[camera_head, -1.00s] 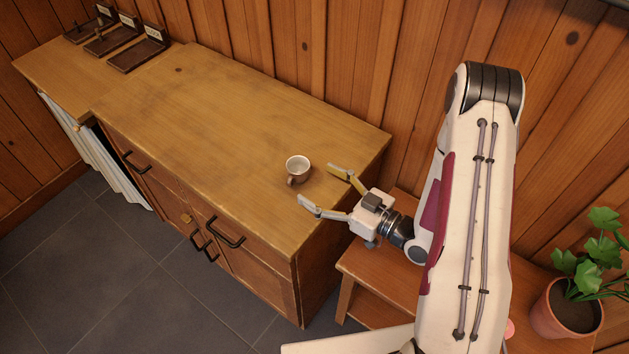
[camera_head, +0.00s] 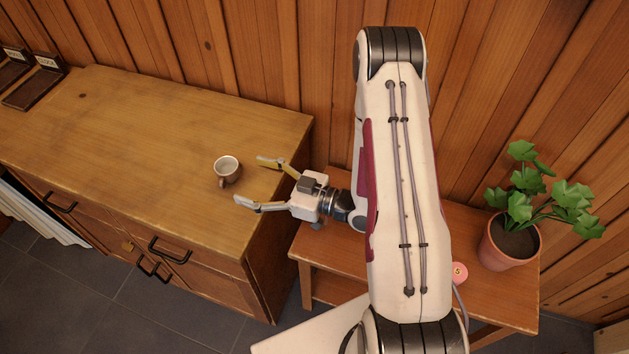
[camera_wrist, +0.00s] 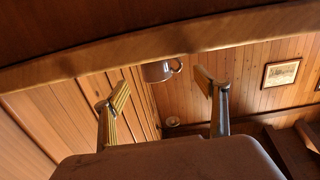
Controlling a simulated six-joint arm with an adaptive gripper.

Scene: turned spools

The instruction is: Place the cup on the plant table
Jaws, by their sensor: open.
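A small brown cup with a pale inside (camera_head: 227,168) stands upright near the right end of the long wooden cabinet top. Its handle points toward the front. My gripper (camera_head: 250,181) is open and empty just right of the cup, its fingers pointing at it; the cup appears just beyond the fingertips. In the wrist view the cup (camera_wrist: 158,71) shows between the two spread fingers (camera_wrist: 163,88). The plant table (camera_head: 466,232) is the lower wooden table at right, partly hidden behind my arm. A potted green plant (camera_head: 507,247) stands on its right part.
A pink disc marked 5 (camera_head: 460,272) lies on the plant table's front part, left of the pot. The cabinet top (camera_head: 150,140) is clear around the cup. Dark trays (camera_head: 34,88) sit at its far left. A plank wall runs behind both.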

